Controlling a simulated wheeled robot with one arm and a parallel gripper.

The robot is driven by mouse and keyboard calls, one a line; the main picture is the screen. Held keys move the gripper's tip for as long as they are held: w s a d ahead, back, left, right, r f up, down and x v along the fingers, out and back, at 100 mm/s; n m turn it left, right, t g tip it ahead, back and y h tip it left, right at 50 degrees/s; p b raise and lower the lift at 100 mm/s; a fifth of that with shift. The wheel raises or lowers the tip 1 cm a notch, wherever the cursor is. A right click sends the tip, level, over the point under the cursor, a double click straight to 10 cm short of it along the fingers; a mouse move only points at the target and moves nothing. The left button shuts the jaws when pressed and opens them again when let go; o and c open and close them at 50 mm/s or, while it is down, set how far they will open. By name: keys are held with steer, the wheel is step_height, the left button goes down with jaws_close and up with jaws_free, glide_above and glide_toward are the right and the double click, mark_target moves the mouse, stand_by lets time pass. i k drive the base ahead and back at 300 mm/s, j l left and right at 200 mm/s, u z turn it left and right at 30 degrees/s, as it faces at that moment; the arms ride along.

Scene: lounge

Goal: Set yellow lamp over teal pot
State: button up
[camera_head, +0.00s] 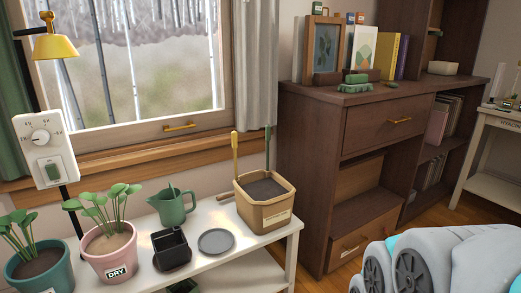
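The yellow lamp (54,46) is at the upper left, its shade facing down on a dark arm. A dark pole runs down behind a white box with a dial. The teal pot (41,268) stands at the lower left end of the white bench, holds a green leafy plant and is cut off by the bottom edge. In the picture the lamp shade is well above the teal pot and a little to its right. Their distance in depth is hard to tell. My gripper is not in view; only grey links of my arm show at the lower right.
A pink pot (109,258) labelled DRY stands right of the teal pot. A green watering can (173,207), a black square pot (171,250), a grey saucer (216,241) and a tan planter (264,207) share the white bench (240,268). A white dial box (43,150) hangs below the lamp.

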mark_target(50, 47)
steer(key=u, duration=0.4)
steer(key=k+l+u, duration=0.1)
steer(key=u, duration=0.65)
steer(key=k+u, duration=0.1)
steer(key=u, duration=0.3)
